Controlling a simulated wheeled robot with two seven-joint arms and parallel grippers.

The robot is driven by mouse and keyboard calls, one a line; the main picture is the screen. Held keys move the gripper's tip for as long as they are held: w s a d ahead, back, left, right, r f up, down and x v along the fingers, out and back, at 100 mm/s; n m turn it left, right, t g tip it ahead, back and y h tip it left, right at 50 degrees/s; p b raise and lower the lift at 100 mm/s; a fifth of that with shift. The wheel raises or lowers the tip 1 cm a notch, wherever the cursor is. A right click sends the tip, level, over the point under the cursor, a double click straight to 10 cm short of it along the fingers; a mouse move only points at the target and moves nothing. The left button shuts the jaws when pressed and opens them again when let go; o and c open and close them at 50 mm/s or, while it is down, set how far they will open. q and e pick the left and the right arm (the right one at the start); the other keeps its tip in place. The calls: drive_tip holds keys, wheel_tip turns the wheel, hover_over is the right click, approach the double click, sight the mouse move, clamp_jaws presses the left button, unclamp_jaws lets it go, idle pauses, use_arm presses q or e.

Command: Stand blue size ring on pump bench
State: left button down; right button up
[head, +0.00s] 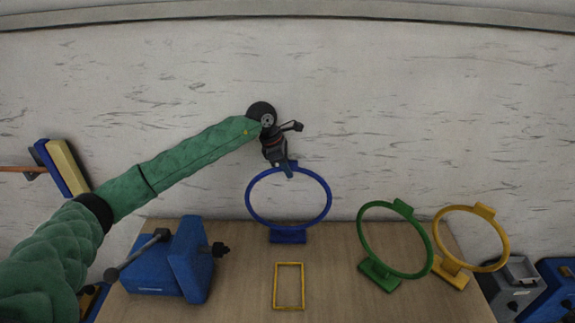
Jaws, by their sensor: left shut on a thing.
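The blue size ring (330,203) is upright, with its blue foot at the bottom, over the far edge of the wooden pump bench (350,295). My left gripper (290,171) is shut on the top of the blue ring. I cannot tell whether the foot touches the bench top or hangs just above it. My right gripper is not in view.
A green ring (362,228) and a yellow ring (438,232) stand on the bench's right side. A blue pump (188,262) with a lever stands on the left. A yellow rectangular frame (289,309) lies in the middle front. Grey and blue things sit beyond the right edge.

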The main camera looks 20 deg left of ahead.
use_arm(q)
drive_tip(key=shift+f, duration=0.1)
drive_tip(key=shift+f, duration=0.1)
drive_tip(key=c, duration=1.4)
unclamp_jaws()
drive_tip(key=shift+o, duration=0.2)
